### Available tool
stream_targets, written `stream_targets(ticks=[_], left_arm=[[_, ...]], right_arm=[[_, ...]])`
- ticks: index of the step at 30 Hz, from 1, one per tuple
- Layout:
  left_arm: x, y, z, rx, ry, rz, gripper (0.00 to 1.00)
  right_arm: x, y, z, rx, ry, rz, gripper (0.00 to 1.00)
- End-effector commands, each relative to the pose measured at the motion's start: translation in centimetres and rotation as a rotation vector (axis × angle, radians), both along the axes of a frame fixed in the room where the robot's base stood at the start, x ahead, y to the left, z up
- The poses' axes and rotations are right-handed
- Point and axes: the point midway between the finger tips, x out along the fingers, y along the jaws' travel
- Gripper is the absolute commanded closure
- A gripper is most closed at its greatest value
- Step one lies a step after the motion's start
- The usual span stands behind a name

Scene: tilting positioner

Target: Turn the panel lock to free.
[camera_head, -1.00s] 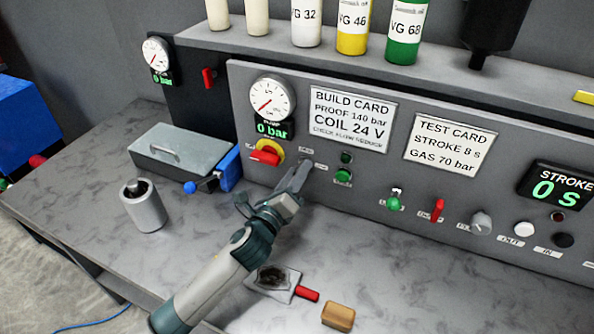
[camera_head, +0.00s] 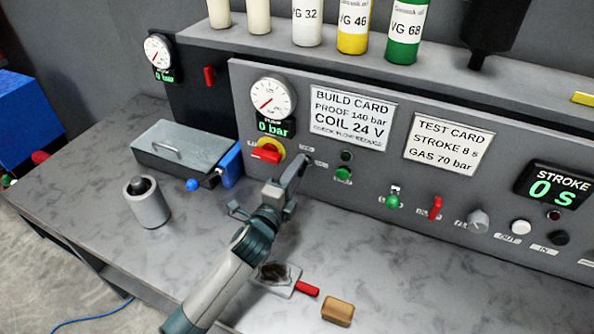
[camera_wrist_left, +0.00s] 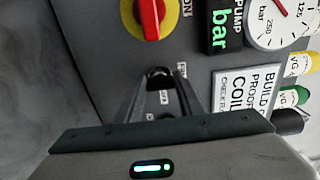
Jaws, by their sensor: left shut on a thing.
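The panel lock (camera_wrist_left: 158,72) is a small dark round knob on the grey panel, below the red-and-yellow rotary switch in the head view. In the left wrist view it sits between the tips of my left gripper (camera_wrist_left: 157,82), which is shut on it. In the head view my left gripper (camera_head: 303,162) reaches the panel there and its fingers hide most of the lock. Small labels (camera_head: 320,164) are beside it, too small to read surely. I cannot tell which way the lock points. My right gripper is not in view.
The red-and-yellow switch (camera_head: 267,151) is close to the fingers. A green button (camera_head: 343,174) is to their right. A grey metal box (camera_head: 180,148), a cylindrical pot (camera_head: 146,203), a red-handled tool (camera_head: 308,288) and a tan block (camera_head: 338,311) stand on the bench.

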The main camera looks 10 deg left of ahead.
Motion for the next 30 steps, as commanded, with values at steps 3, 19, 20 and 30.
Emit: stream_targets(ticks=[3, 19, 20, 30], left_arm=[[0.00, 0.05, -0.06, -0.016, 0.004, 0.001, 0.88], [0.00, 0.02, -0.07, -0.022, 0.005, 0.001, 0.47], [0.00, 0.02, -0.07, -0.022, 0.005, 0.001, 0.47], [-0.32, 0.06, -0.13, -0.021, 0.005, 0.000, 0.47]], right_arm=[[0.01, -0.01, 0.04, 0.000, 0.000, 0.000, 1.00], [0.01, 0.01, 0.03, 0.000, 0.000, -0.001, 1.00], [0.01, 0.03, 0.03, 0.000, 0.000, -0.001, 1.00], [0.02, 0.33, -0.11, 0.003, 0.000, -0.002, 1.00]])
